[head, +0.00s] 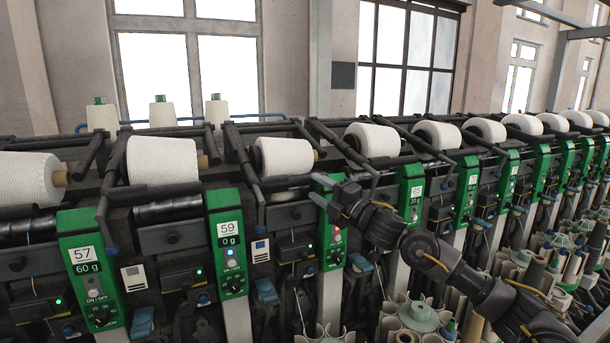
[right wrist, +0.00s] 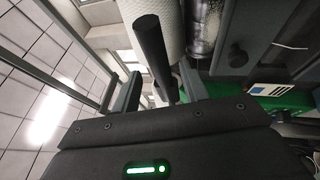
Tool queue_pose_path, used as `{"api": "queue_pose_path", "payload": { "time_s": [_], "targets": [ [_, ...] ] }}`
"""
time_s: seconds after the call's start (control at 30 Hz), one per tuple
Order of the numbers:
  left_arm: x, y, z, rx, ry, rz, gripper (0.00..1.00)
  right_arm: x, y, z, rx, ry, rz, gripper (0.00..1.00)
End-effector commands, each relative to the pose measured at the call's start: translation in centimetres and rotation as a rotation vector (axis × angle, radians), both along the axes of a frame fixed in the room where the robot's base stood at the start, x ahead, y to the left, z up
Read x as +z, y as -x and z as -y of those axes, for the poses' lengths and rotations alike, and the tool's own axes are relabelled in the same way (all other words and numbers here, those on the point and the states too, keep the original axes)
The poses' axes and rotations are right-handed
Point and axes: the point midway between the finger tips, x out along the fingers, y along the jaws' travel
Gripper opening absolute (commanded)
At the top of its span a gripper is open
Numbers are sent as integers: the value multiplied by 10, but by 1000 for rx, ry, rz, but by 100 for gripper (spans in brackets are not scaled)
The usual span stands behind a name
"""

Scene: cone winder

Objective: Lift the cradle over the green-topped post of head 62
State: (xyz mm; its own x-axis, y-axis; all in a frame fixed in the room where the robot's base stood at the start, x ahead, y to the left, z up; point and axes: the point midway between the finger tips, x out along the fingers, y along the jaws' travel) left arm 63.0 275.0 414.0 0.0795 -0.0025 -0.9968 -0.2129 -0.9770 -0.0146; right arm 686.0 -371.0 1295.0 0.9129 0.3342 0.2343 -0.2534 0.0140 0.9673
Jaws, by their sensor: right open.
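A green-topped post (head: 333,250) stands right of the post marked 59. My right gripper (head: 318,190) is in front of its upper part and hides its number plate. A white yarn cone (head: 285,156) sits in the dark cradle up and left of this post. In the right wrist view, a dark round bar (right wrist: 153,48), which looks like part of the cradle, shows in the gap between my two open fingers (right wrist: 158,92). I cannot tell if they touch it. The white cone (right wrist: 143,14) shows behind the bar. My left gripper is not in view.
More green-topped posts and cones run off to the right. Tubes and bobbins (head: 418,316) stand low in front at right. Several cones with green tops (head: 158,112) stand behind.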

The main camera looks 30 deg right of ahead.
Motion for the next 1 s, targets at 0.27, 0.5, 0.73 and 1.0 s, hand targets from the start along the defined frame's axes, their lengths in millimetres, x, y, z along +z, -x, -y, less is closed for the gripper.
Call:
{"api": "queue_pose_path", "payload": {
  "time_s": [0.27, 0.5, 0.73, 1.0],
  "targets": [
    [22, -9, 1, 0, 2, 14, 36, 13, -38, -13, -2, -1, 0, 44],
    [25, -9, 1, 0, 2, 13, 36, 12, -48, -16, -2, 0, -2, 44],
    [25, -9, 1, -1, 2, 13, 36, 12, -48, -16, -3, 0, -2, 41],
    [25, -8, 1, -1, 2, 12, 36, 12, -48, -16, -3, 0, -2, 6]
  ]
}}
